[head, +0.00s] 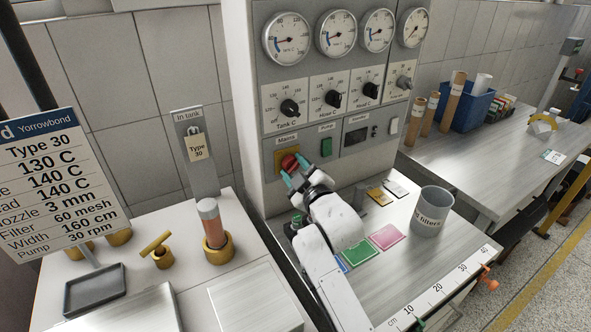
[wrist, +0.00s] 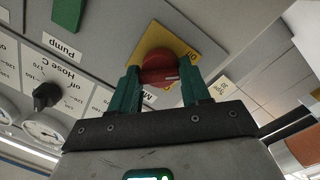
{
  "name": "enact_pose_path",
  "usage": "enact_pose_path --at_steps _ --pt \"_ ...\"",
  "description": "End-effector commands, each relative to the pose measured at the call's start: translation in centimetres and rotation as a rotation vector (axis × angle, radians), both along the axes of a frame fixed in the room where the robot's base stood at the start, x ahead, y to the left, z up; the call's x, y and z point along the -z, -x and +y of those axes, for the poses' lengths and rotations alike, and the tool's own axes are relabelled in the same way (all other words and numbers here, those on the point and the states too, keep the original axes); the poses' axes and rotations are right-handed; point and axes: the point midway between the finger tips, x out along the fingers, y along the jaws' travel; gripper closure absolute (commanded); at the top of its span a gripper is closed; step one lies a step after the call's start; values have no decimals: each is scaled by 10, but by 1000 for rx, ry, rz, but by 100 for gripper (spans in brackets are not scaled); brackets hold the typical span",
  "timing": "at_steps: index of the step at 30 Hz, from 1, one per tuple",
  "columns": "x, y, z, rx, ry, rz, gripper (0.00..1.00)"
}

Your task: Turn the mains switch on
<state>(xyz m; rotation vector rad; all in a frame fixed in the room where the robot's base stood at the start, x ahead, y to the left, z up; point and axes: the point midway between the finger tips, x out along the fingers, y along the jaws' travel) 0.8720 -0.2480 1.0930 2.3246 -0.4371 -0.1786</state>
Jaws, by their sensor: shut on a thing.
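The mains switch (head: 289,162) is a red rotary knob on a yellow plate, low on the left of the grey control panel, under a label reading Mains. In the wrist view the red knob (wrist: 158,68) sits between the two green fingertips, with its yellow plate (wrist: 185,42) behind it. My gripper (head: 293,172) reaches up to the panel from the front and is shut on the knob. It also shows in the wrist view (wrist: 159,82). A pale line on the knob's face shows near the right finger. The fingers partly cover the knob's sides and the Mains label in the wrist view.
A green Pump switch (head: 326,147) is close on the right of the mains switch. Temperature knobs (head: 291,107) and dials (head: 287,39) are above.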

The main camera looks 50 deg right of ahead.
Motion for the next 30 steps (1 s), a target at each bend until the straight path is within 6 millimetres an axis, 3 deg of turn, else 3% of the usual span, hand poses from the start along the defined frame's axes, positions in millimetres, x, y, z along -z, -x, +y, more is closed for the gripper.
enact_pose_path --at_steps 14,30 --pt "2 0 1 -2 -116 -29 84" --pt "1 -1 1 -2 -584 -160 84"
